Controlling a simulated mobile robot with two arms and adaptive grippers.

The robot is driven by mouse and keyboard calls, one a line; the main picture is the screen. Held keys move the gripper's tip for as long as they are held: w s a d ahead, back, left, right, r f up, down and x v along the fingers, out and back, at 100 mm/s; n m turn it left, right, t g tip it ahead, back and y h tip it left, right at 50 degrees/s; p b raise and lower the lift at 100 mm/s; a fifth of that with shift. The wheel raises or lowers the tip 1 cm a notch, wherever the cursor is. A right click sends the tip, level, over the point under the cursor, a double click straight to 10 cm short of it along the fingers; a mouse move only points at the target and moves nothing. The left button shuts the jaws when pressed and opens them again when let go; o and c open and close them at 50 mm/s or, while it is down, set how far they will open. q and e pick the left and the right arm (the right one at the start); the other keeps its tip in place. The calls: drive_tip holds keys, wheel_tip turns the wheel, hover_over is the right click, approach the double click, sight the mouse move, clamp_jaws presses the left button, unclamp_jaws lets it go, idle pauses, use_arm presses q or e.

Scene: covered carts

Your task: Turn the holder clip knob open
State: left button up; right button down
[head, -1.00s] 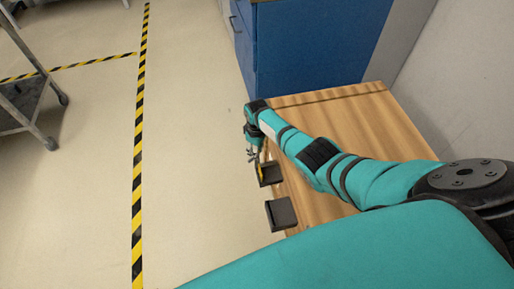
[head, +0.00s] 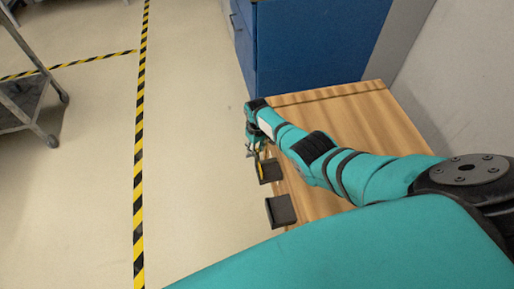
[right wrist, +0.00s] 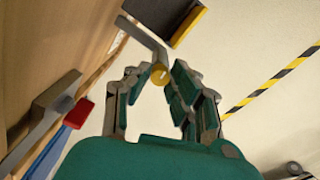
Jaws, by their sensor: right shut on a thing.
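The yellow knob (right wrist: 160,74) shows in the right wrist view at the end of a grey clip arm (right wrist: 146,38). My right gripper (right wrist: 164,82) has its fingers on both sides of the knob and is shut on it. In the head view my right gripper (head: 251,149) is at the left edge of the wooden cart top, just above a dark holder (head: 270,172). The knob is too small and covered to make out clearly there. My left gripper is not in view.
A second dark holder (head: 281,211) sticks out from the edge of the wooden cart top (head: 350,115). A blue cabinet (head: 310,45) stands behind it. A grey trolley (head: 25,105) is at the far left. The floor between is clear, with striped tape (head: 139,150).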

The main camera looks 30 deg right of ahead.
sight(257, 150)
drive_tip(key=c, duration=1.2)
unclamp_jaws()
wheel_tip(257, 150, up, 12)
